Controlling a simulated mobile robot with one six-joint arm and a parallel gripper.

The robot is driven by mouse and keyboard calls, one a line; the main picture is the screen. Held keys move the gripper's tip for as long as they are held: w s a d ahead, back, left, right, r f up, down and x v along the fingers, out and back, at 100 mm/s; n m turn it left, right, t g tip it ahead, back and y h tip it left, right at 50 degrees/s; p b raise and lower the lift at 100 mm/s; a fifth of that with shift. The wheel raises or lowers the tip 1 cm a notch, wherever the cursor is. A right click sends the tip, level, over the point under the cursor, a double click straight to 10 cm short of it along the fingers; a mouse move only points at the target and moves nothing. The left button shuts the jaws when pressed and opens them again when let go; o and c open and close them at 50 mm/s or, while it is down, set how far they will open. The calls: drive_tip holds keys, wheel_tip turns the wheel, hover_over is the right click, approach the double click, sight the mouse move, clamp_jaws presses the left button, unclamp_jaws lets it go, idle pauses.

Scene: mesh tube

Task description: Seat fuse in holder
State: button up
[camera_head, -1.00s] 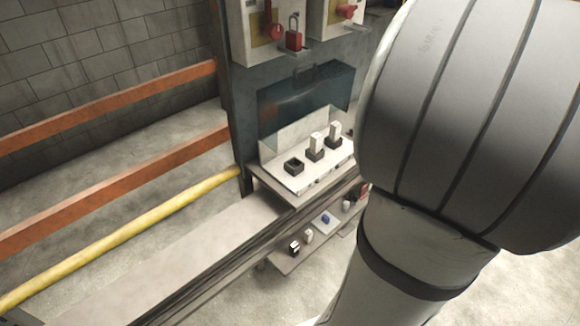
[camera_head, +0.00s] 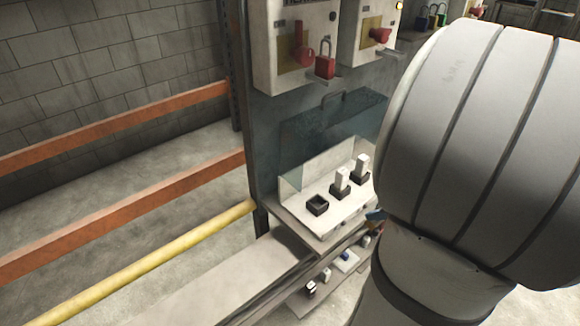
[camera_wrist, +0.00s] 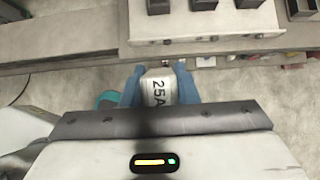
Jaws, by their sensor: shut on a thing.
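My gripper (camera_wrist: 158,72) is shut on a pale fuse marked 25A (camera_wrist: 158,88), held between its blue fingers in the wrist view. In the head view my arm hides most of the gripper and the fuse. The fuse holder is a white panel (camera_head: 293,207) with three black sockets in a row. The left socket (camera_head: 317,205) is open and empty. The middle one holds a white fuse (camera_head: 341,180) and the right one another white fuse (camera_head: 361,166), both upright. In the wrist view the panel (camera_wrist: 225,20) lies ahead of the held fuse, apart from it.
A clear raised cover (camera_head: 325,125) stands behind the sockets. A lower shelf (camera_head: 300,302) carries several small parts. Red switches and a red padlock (camera_head: 325,67) are above. Orange rails (camera_head: 120,195) and a yellow rail (camera_head: 150,262) run at left.

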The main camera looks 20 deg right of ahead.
drive_tip(key=w+a, duration=0.5)
drive_tip(key=w, duration=0.8)
drive_tip(key=f, duration=0.1)
drive_tip(key=w+f+b, duration=0.1)
drive_tip(key=f, duration=0.1)
drive_tip(key=w+f, duration=0.1)
drive_tip(key=f, duration=0.1)
drive_tip(key=shift+w+a+f+b, duration=0.2)
drive_tip(key=shift+a+b, duration=0.1)
drive_tip(key=shift+a, duration=0.1)
drive_tip(key=shift+w+a+r+g+p, duration=0.1)
drive_tip(key=shift+r+g+p, duration=0.2)
drive_tip(key=shift+p, duration=0.35)
clamp_jaws()
drive_tip(key=shift+w+r+p, duration=0.1)
drive_tip(key=shift+w+p, duration=0.1)
drive_tip(key=shift+p, duration=0.55)
drive_tip(key=g+p, duration=0.1)
drive_tip(key=p, duration=0.1)
drive_tip(key=w+g+h+p, duration=0.1)
drive_tip(key=p, duration=0.2)
drive_tip(key=shift+w+a+g, duration=0.2)
drive_tip(key=shift+a+g, duration=0.1)
drive_tip(key=shift+g, duration=0.1)
wheel_tip(320, 180, down, 4)
drive_tip(key=shift+r+b, duration=0.25)
drive_tip(key=shift+b, duration=0.45)
drive_tip(key=o, duration=1)
unclamp_jaws()
